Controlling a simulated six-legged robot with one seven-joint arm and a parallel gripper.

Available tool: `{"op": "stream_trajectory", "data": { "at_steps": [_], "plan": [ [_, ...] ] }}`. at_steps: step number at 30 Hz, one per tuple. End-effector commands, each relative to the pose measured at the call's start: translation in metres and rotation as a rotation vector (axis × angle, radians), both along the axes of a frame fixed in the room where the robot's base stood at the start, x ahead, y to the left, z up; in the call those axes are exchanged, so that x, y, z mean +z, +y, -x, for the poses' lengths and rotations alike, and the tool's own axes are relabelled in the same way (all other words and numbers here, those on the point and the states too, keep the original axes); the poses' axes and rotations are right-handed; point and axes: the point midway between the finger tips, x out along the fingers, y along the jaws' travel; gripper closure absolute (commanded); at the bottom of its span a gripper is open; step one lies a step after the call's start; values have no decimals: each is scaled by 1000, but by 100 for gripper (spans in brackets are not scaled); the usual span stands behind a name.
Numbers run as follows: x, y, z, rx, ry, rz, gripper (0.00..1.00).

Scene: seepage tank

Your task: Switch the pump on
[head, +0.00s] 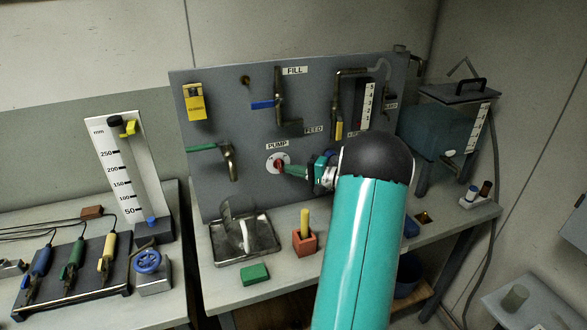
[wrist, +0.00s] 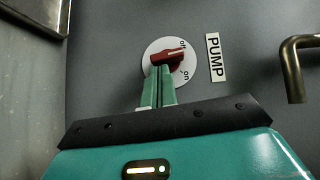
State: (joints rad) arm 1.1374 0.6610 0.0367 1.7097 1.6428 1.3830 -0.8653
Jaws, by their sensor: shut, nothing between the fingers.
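The pump switch is a red knob on a round white dial (head: 270,160) on the grey upright panel, below the PUMP label (head: 277,145). In the wrist view the red knob (wrist: 168,55) has a pale line pointing towards the "off" mark, with "on" further round the dial. My gripper (head: 285,168) has its green fingers together and empty. In the wrist view the fingertips (wrist: 158,70) overlap the dial's near edge, at the side of the knob. I cannot tell whether they touch it. My arm hides part of the panel and bench.
A green-handled valve (head: 229,160) is left of the switch, and a blue-handled one (head: 265,105) is above. A metal tray (head: 250,248), a red block with a yellow peg (head: 304,240) and a green block (head: 255,273) are on the bench below. A lidded tank (head: 437,125) stands right.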

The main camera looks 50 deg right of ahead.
Motion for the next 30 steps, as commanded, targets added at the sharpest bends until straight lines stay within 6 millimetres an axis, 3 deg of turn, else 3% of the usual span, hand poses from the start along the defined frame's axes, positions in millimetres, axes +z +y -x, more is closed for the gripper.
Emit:
{"op": "stream_trajectory", "data": {
  "at_steps": [21,30],
  "plan": [
    [-22,13,-7,0,-321,-584,100],
    [-24,18,-9,0,-374,-678,100]
  ]
}}
